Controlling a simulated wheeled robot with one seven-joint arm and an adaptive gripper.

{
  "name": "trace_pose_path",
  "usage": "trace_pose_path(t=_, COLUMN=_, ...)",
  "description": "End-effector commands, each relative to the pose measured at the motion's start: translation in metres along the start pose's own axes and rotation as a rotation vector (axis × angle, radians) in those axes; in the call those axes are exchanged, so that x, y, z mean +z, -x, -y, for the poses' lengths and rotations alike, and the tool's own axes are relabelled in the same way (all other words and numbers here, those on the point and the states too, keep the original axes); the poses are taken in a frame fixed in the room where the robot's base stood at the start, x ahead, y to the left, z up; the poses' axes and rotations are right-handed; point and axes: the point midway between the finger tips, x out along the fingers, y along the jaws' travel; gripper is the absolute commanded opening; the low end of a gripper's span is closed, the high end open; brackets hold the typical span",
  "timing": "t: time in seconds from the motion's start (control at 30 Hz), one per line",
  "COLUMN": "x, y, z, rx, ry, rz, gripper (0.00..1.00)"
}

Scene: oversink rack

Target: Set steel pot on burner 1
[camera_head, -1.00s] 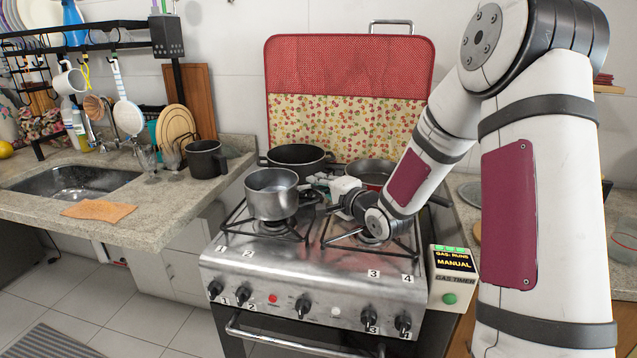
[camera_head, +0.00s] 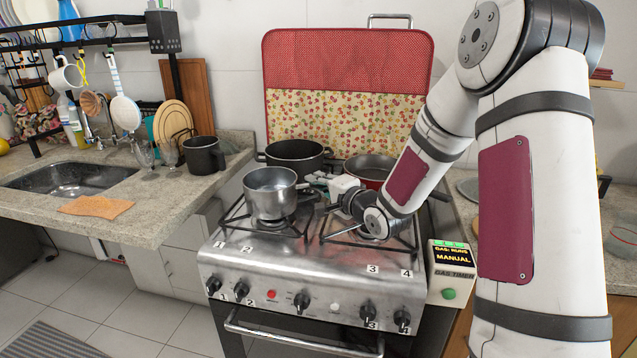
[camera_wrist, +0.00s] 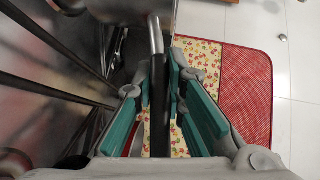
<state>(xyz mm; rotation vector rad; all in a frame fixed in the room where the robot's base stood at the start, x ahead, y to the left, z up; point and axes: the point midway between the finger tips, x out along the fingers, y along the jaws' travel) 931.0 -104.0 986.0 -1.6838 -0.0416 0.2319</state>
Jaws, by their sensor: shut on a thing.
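The steel pot (camera_head: 270,196) is upright over the front part of the left grate of the stove. Labels 1 and 2 are on the stove's front edge below that grate. Whether its base rests on the grate or hangs just above it I cannot tell. My gripper (camera_head: 317,182) is to the right of the pot, shut on its handle. In the wrist view the handle (camera_wrist: 158,95) runs between the teal finger pads of my gripper (camera_wrist: 160,85). The burner under the pot is mostly hidden.
A black pot (camera_head: 297,160) stands behind the steel pot, and a red pan (camera_head: 370,167) stands at the back right, partly behind my arm. A gas timer (camera_head: 452,273) is at the stove's right front. The front right grate (camera_head: 345,236) holds no cookware. A dark mug (camera_head: 204,156) stands on the left counter.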

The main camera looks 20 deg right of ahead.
Motion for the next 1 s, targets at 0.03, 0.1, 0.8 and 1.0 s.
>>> trace_pose_path(t=0.03, x=0.000, y=-0.001, z=0.000, rx=-0.004, ry=0.000, rz=-0.001, gripper=0.00)
trace_pose_path(t=0.1, x=0.000, y=-0.001, z=-0.001, rx=-0.004, ry=0.000, rz=-0.001, gripper=0.00)
trace_pose_path(t=0.8, x=-0.001, y=0.034, z=-0.002, rx=0.002, ry=-0.001, rz=-0.003, gripper=0.35)
trace_pose_path(t=1.0, x=-0.002, y=0.076, z=-0.002, rx=0.000, ry=0.001, rz=-0.004, gripper=0.35)
